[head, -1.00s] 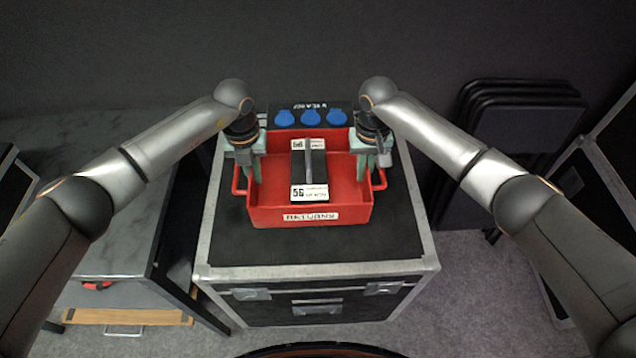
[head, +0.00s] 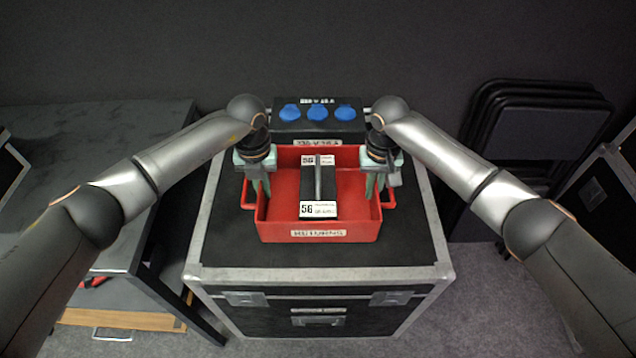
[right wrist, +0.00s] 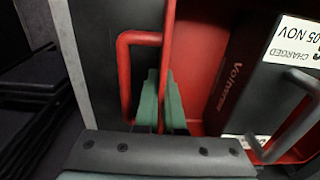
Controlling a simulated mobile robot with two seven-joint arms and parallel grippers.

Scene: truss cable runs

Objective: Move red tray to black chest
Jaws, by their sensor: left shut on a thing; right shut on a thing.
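The red tray (head: 352,225), marked RETURNS, is over the top of the black chest (head: 220,252), which has silver metal edges. I cannot tell whether it rests on the lid or hangs just above it. A black battery box with white labels (head: 318,190) sits inside the tray. My left gripper (head: 262,192) is shut on the tray's left side. My right gripper (head: 376,188) is shut on its right side. In the right wrist view, the green fingers of my right gripper (right wrist: 161,105) close by the tray's red handle (right wrist: 126,75) and wall.
A black box with blue sockets (head: 318,113) stands on the chest behind the tray. A dark table (head: 100,130) is at left, with a wooden drawer front (head: 120,319) below. Folded black chairs (head: 525,150) lean at right. The chest lid's front strip is clear.

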